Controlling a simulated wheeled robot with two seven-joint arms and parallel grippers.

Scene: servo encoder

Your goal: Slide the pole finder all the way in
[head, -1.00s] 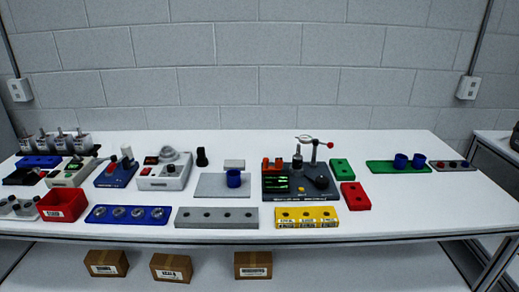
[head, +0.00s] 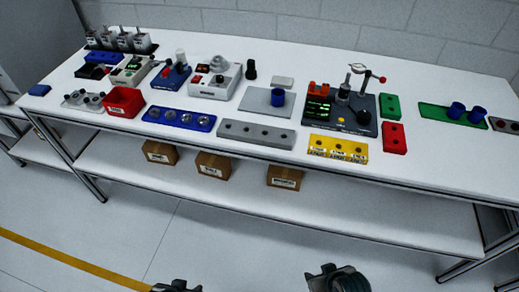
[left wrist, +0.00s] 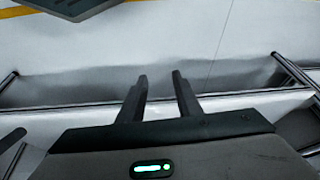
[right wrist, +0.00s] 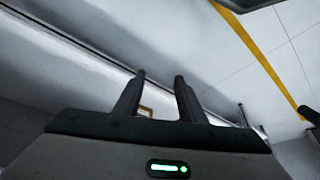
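A dark station (head: 348,128) with a lit green display (head: 318,107) stands right of the table's middle in the head view. It carries orange blocks, an upright cylinder with a pin (head: 344,89), a black knob (head: 364,117) and a post with a swing arm ending in a red knob (head: 382,80). I cannot tell which part is the pole finder or how far in it sits. My left gripper (left wrist: 160,76) is empty, fingers apart. My right gripper (right wrist: 160,77) is also empty with fingers apart. In the head view both arms' ends show at the bottom edge, away from the table.
On the white table (head: 230,62) stand a yellow block (head: 337,148), a grey block (head: 256,134), a blue tray (head: 180,120), a red bin (head: 123,101) and a grey plate with a blue cup (head: 278,97). Cardboard boxes (head: 213,164) lie on the lower shelf. The floor before the table is clear.

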